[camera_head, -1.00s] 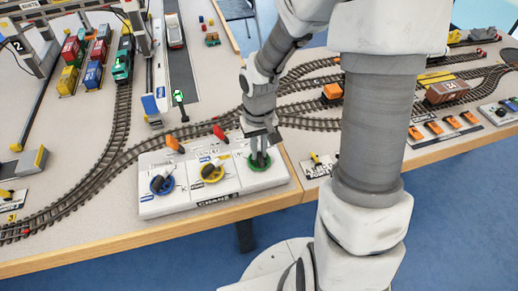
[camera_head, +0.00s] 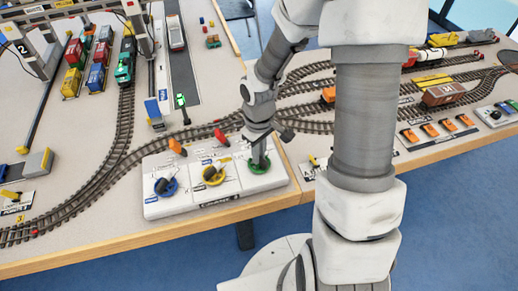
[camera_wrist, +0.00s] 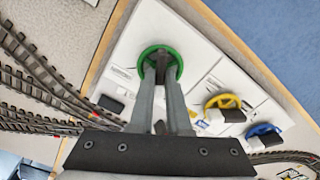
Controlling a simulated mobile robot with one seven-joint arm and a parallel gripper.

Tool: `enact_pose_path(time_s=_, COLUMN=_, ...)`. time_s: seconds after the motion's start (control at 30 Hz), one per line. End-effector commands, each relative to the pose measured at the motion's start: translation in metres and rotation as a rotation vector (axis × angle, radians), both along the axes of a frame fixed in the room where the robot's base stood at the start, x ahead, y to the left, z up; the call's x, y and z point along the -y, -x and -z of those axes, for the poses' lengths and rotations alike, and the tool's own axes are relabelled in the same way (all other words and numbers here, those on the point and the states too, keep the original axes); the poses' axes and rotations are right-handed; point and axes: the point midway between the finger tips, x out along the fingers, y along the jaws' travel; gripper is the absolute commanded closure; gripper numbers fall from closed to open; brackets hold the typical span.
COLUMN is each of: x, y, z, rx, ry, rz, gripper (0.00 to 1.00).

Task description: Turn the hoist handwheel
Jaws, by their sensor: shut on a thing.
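A white control panel (camera_head: 185,209) lies at the table's front edge with three handwheels: blue (camera_head: 167,188), yellow (camera_head: 214,177) and green (camera_head: 259,169). Their labels are too small for me to read. My gripper (camera_head: 260,160) points down at the green handwheel, at the panel's right end. In the wrist view both fingers (camera_wrist: 160,68) reach inside the green rim (camera_wrist: 160,46) and are shut on the wheel's middle part, which they mostly hide. The yellow wheel (camera_wrist: 222,101) and the blue wheel (camera_wrist: 262,130) stand clear of my gripper.
An orange lever (camera_head: 177,147) and a red lever (camera_head: 221,137) stand behind the panel, close to the rails (camera_head: 120,170). Model containers (camera_head: 96,76) and a green locomotive (camera_head: 125,66) stand at the back left. My arm covers part of the table's right side.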

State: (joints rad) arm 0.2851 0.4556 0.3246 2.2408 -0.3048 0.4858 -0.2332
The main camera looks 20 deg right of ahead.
Motion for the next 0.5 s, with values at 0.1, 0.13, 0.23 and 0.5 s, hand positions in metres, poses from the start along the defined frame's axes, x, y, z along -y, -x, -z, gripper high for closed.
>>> enact_pose_path(time_s=0.1, x=-0.0004, y=-0.0003, z=-0.0030, rx=0.000, ry=0.000, rz=-0.098, gripper=1.00)
enact_pose_path(time_s=0.13, x=-0.0004, y=-0.0003, z=-0.0030, rx=0.001, ry=-0.001, rz=-0.121, gripper=1.00)
enact_pose_path(time_s=0.23, x=-0.0004, y=-0.0003, z=-0.0029, rx=0.001, ry=0.001, rz=-0.192, gripper=1.00)
enact_pose_path(time_s=0.5, x=-0.0007, y=-0.0006, z=-0.0019, rx=0.002, ry=0.000, rz=-0.324, gripper=1.00)
